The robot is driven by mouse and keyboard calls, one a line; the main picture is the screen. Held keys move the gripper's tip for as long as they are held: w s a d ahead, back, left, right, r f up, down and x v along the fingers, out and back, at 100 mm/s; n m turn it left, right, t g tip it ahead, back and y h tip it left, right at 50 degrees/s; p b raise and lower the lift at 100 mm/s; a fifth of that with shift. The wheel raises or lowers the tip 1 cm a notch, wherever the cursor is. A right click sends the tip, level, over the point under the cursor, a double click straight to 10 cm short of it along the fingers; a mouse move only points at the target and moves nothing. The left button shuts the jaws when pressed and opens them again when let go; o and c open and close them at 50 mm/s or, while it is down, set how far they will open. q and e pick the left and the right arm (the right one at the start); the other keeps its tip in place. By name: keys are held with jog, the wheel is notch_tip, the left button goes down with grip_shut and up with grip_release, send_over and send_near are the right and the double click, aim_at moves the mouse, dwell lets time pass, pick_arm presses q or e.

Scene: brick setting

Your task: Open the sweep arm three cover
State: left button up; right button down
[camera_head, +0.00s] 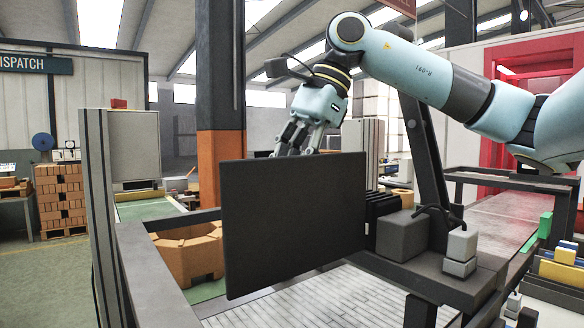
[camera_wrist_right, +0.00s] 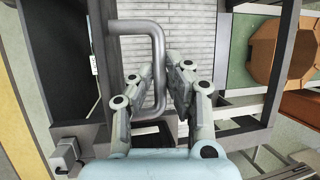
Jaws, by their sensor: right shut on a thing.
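A dark flat cover panel (camera_head: 292,228) stands upright in the middle of the head view, above a slatted conveyor bed. My right gripper (camera_head: 296,140) reaches down behind its top edge, and the fingertips are partly hidden by the panel. In the right wrist view, a grey bent bar handle (camera_wrist_right: 157,55) runs between the fingers of my right gripper (camera_wrist_right: 161,75), which is shut on it. My left gripper is not in view.
The slatted conveyor bed (camera_head: 350,297) lies below the panel, with a grey frame rail (camera_head: 150,265) at left. A grey box (camera_head: 402,234) and a dark post (camera_head: 424,165) stand close at right. An orange octagonal bin (camera_head: 187,254) is behind at left.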

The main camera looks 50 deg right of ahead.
jog(key=shift+w, duration=0.25)
jog(key=c, duration=1.8)
grip_release()
jog(key=o, duration=0.5)
jog(key=shift+w+d+f, duration=0.15)
jog(key=shift+w+f, duration=0.05)
jog(key=shift+w, duration=0.25)
jog(key=shift+c, duration=0.2)
jog(key=shift+s+r, duration=0.1)
jog(key=shift+s, duration=0.2)
jog(key=v, duration=1.2)
